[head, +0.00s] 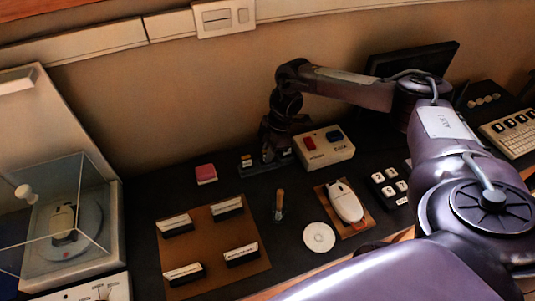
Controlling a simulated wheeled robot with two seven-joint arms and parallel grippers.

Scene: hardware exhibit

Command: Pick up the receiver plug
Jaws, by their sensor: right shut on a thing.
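My right arm comes in from the right and reaches to the back of the dark table. My right gripper (270,157) points down at a low dark holder (250,170) by the back wall, left of a cream box. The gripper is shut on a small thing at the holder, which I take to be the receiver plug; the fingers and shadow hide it. A small light-and-orange piece (246,160) shows at the left end of the holder. My left gripper is not in view.
The cream box (325,148) with red and dark switches stands close right of the gripper. A pink block (206,174), a brown board (213,242) with several card holders, a wooden-handled tool (279,205), a white disc (319,237) and a white mouse (346,203) lie in front.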

